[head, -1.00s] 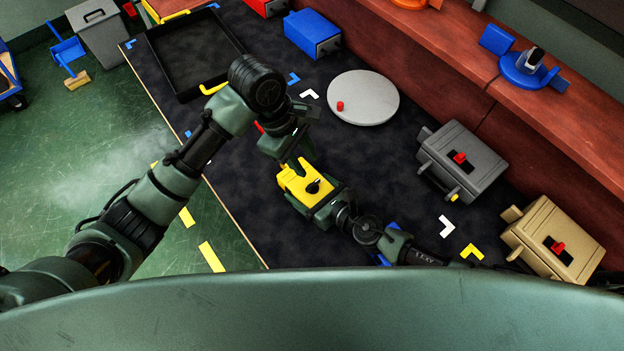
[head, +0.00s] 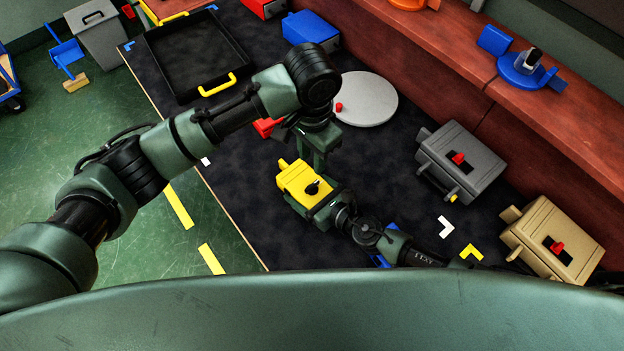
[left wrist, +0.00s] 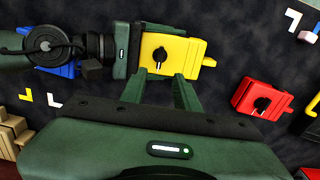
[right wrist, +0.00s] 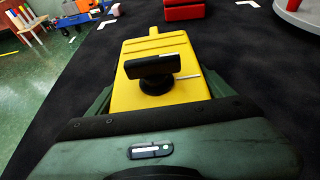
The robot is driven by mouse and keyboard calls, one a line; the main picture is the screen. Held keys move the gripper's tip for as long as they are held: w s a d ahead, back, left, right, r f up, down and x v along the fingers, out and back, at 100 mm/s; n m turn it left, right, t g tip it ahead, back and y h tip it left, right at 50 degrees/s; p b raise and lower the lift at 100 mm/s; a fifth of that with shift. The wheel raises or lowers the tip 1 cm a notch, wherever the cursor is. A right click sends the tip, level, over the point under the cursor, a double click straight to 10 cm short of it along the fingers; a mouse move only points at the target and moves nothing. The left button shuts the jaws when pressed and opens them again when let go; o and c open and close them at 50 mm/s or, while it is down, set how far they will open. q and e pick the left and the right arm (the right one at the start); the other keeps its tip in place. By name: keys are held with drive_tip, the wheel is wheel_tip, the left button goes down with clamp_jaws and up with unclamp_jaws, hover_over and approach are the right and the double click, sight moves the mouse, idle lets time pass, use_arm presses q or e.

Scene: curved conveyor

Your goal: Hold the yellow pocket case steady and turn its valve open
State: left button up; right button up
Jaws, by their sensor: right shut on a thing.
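The yellow pocket case (head: 298,180) has a black valve knob (head: 312,188) on top. My right gripper (head: 316,208) is shut on the case's sides; in the right wrist view the case (right wrist: 150,45) sits between its fingers. The knob's bar (right wrist: 156,66) lies crosswise there, roughly in line with a white mark (right wrist: 189,77). My left gripper (head: 319,165) is empty beside the case, up and right of the knob in the head view. In the left wrist view its fingers (left wrist: 168,82) are apart, just below the yellow case (left wrist: 185,52), not around the knob.
A red case (left wrist: 264,98) with a similar knob lies near my left gripper. A black tray (head: 195,55), a round grey disc (head: 365,100) and a blue box (head: 311,33) stand farther back. Grey (head: 462,163) and tan (head: 555,237) boxes with red switches line the right side.

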sight(312, 185)
use_arm(q)
wheel_tip(312, 185, down, 11)
drive_tip(key=shift+f, duration=0.1)
idle(0.3)
drive_tip(key=shift+c, duration=0.3)
clamp_jaws()
